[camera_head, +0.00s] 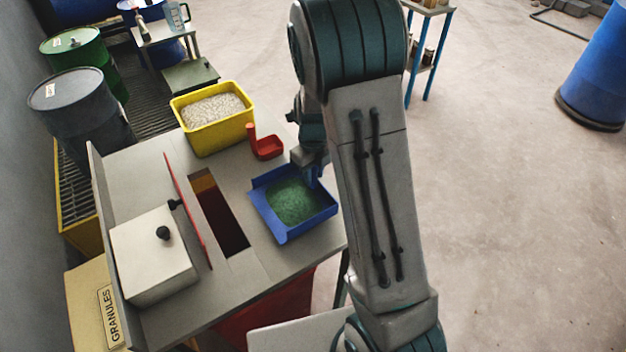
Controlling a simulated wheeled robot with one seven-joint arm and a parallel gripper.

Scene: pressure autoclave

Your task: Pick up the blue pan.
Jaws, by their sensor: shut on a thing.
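The blue pan (263,221) is a shallow open tray with green granules (293,202) in it. It is at the right side of the grey bench top (237,178), right of a dark rectangular opening. My gripper (313,179) is at the pan's far right edge, shut on the pan. My arm hides part of the gripper, so the fingers show only in part. I cannot tell whether the pan rests on the bench or is just above it.
The dark opening (222,215) has a raised red flap (186,207) on its left. A white box with a black knob (150,255) stands front left. A red scoop (265,146) and a yellow bin of pale granules (183,121) are behind the pan. Drums (80,110) stand back left.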

